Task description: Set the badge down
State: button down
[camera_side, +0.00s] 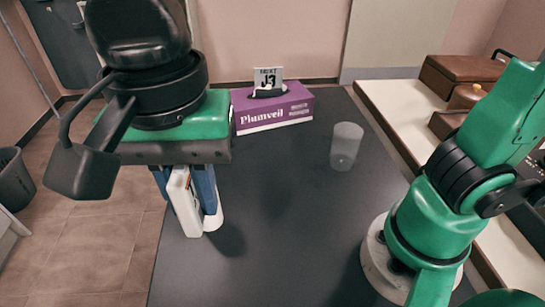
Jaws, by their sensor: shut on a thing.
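My gripper (192,188) points down over the left edge of the dark table, its blue fingers shut on a flat white slab (184,207). The slab is upright and slightly tilted, seen nearly edge-on. It may be the badge, but its face cannot be read. A rounded white shape (214,218) shows just right of it, partly hidden by the fingers and slab; I cannot tell what it is. A shadow lies on the table to their right. Whether the slab touches the table is not clear.
A purple box (273,116) marked "Planweil" stands at the back, with a small "J3" sign (268,79) on top. A translucent cup (346,145) stands right of it. The dark table (290,220) is clear in the middle. A pale counter (395,108) with brown boxes runs along the right.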

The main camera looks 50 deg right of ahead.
aim_at(231, 305)
jog(key=shift+s+a+f+n, duration=0.1)
jog(key=shift+s+a+n, duration=0.15)
jog(key=shift+s, duration=0.3)
jog(key=shift+s+a+f+n, duration=0.1)
jog(key=shift+s+a+n, duration=0.15)
jog(key=shift+s, duration=0.25)
notch_tip(231, 305, down, 20)
jog(key=shift+r, duration=0.1)
jog(key=c, duration=0.8)
grip_release()
notch_tip(231, 305, up, 12)
jog(key=w+d+n+t, duration=0.2)
jog(key=w+d+n, duration=0.1)
jog(key=d, duration=0.4)
jog(key=w+d+n+t, duration=0.2)
jog(key=w+d+n, duration=0.1)
jog(key=d, duration=0.4)
jog(key=w+d+r+n+t, duration=0.1)
jog(key=w+d+n+t, duration=0.2)
jog(key=d, duration=0.5)
jog(key=shift+w, duration=0.1)
